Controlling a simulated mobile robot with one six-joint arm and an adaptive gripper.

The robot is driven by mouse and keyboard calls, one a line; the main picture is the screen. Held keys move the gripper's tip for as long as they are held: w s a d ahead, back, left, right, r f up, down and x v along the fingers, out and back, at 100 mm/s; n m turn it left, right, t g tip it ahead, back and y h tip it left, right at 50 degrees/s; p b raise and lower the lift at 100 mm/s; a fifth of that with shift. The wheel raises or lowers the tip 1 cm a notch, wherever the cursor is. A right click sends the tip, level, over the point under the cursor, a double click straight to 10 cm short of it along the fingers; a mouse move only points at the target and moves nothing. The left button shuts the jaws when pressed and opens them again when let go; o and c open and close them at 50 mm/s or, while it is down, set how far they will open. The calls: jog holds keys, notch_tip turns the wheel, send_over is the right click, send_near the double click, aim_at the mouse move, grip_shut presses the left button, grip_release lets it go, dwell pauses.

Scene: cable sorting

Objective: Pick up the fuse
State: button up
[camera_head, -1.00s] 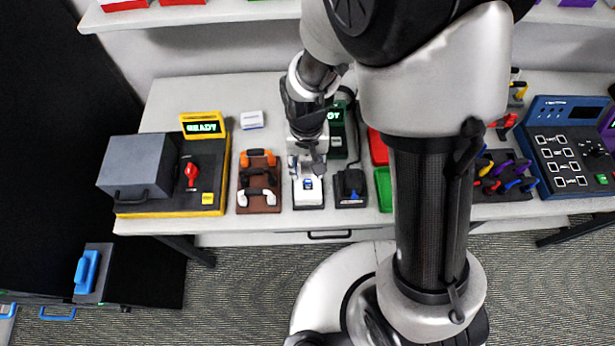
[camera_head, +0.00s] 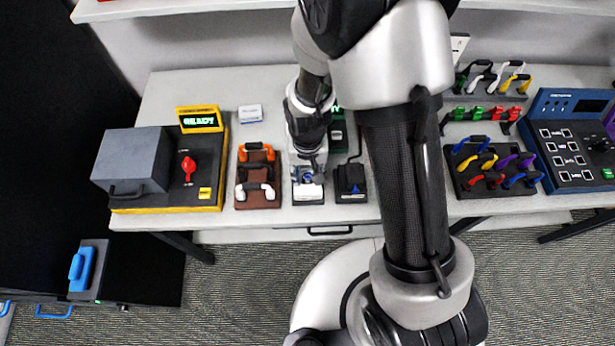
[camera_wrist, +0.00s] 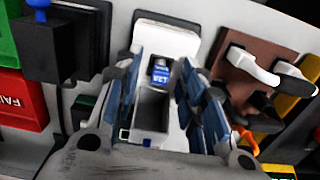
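The fuse appears to be the small blue and white labelled piece (camera_wrist: 160,72) at the far end of a recess in a white holder (camera_wrist: 166,42). The holder also shows in the head view (camera_head: 309,193) near the table's front edge. My gripper (camera_wrist: 160,92) is open over the holder, with one finger on each side of the recess and nothing held. I cannot tell whether the fingertips touch the holder. In the head view my gripper (camera_head: 308,172) hides the holder's back part, and the fuse is hard to make out there.
A brown rack with orange, black and white handles (camera_head: 257,200) stands close on the left. A black box with a blue lever (camera_head: 350,180) is close on the right. A yellow-edged machine (camera_head: 215,170) stands further left. A rack of coloured handles (camera_head: 493,172) is at the right.

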aim_at(307, 175)
jog(key=c, duration=0.7)
jog(key=shift+c, duration=0.2)
notch_tip(307, 175, up, 23)
jog(key=p, duration=0.7)
